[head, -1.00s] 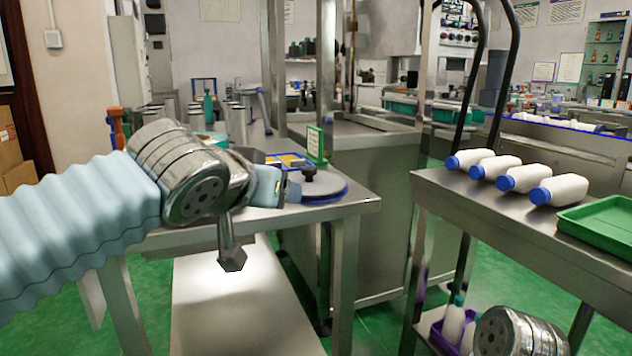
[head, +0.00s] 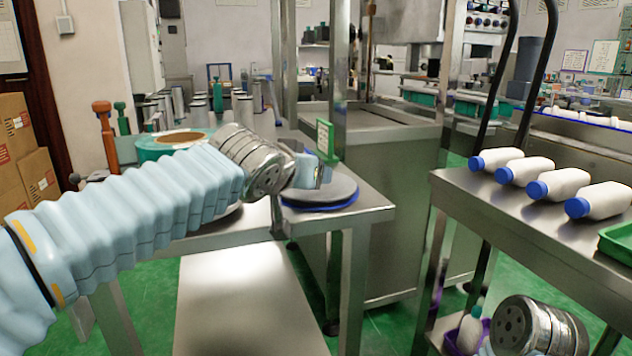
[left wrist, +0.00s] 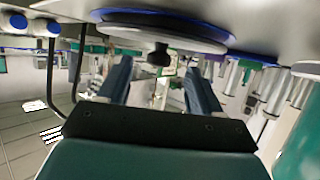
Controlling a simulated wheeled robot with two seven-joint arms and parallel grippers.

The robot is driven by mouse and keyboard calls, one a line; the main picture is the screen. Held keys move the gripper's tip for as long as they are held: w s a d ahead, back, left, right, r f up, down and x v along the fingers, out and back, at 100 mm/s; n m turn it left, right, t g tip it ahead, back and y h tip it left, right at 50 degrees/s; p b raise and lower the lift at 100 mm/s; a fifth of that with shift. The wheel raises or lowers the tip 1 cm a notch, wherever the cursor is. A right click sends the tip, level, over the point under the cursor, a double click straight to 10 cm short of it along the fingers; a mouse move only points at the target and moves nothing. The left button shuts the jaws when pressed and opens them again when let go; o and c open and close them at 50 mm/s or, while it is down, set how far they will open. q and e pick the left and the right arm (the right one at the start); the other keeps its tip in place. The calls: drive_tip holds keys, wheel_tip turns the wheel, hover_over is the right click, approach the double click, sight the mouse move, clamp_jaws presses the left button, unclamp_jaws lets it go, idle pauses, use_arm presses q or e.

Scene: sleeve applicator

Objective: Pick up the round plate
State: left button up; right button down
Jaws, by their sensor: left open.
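The round plate (head: 335,192) is a flat grey disc with a blue edge beneath it, lying near the right front corner of the left steel table. In the left wrist view, the plate (left wrist: 190,42) shows at the top with its dark knob (left wrist: 159,56). My left gripper (head: 318,168) is at the plate in the head view and hides the knob there. In the left wrist view, the fingers of my left gripper (left wrist: 158,85) are apart, one to each side of the knob's line, with nothing between them. I cannot tell whether they touch the plate. My right gripper's fingers are not visible.
A green-framed sign (head: 325,140) stands just behind the plate. A teal roll (head: 170,146) and several metal cylinders (head: 217,104) stand further left and back. White bottles with blue caps (head: 555,182) lie on the right table beside a green tray (head: 617,242).

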use_arm(q)
drive_tip(key=x, duration=0.4)
drive_tip(key=shift+p, duration=0.4)
clamp_jaws()
